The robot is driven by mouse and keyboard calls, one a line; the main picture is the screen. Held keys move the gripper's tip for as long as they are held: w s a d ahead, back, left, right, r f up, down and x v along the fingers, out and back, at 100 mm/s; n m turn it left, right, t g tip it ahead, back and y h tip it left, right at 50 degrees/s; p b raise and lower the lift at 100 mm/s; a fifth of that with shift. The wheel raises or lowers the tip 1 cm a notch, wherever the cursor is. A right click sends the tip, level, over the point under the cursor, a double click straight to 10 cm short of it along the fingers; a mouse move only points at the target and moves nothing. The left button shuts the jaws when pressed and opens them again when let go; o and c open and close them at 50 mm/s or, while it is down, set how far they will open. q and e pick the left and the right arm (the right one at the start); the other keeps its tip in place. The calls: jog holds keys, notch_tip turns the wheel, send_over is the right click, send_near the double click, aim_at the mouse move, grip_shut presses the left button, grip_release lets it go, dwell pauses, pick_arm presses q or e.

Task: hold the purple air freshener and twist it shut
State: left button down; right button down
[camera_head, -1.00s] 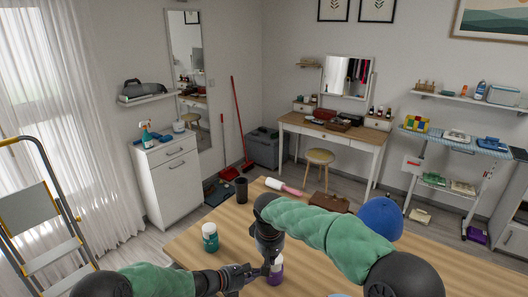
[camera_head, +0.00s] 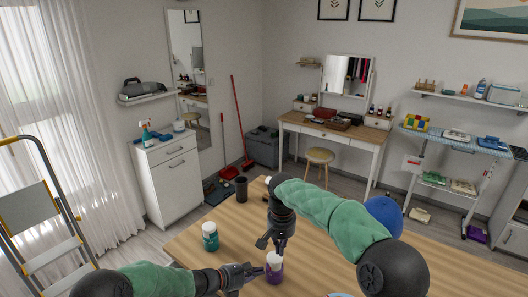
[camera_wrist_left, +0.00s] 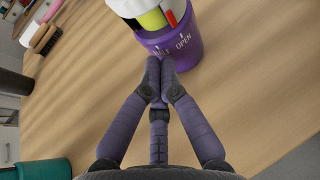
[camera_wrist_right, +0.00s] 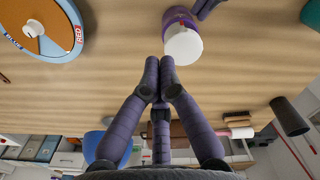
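The purple air freshener (camera_head: 274,272) stands upright on the wooden table, with a white top. The left wrist view shows its purple part (camera_wrist_left: 185,48), marked OPEN; the right wrist view shows its white lid (camera_wrist_right: 183,47). My left gripper (camera_head: 256,272) is low beside its left side, its fingertips (camera_wrist_left: 160,62) at the purple part, with nothing visible between the fingers.
A green jar with a white lid (camera_head: 210,237) stands left of the air freshener. A round orange and blue board (camera_wrist_right: 40,35) lies on the table (camera_head: 330,262). The table's right part is mostly clear.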

notch_tip(320, 180, down, 7)
dwell(0.6)
jog(key=shift+w+a, duration=0.2)
jog(key=shift+w, duration=0.35)
dwell(1.3)
jog(key=shift+s+a, duration=0.1)
jog(key=shift+a, duration=0.6)
jog(key=shift+w+a, duration=0.2)
jog(key=shift+a, duration=0.3)
jog(key=shift+s, duration=0.15)
dwell(0.5)
notch_tip(320, 180, up, 6)
jog(key=shift+s+a, duration=0.15)
jog(key=shift+s, duration=0.05)
dwell(0.5)
jog(key=shift+r, duration=0.1)
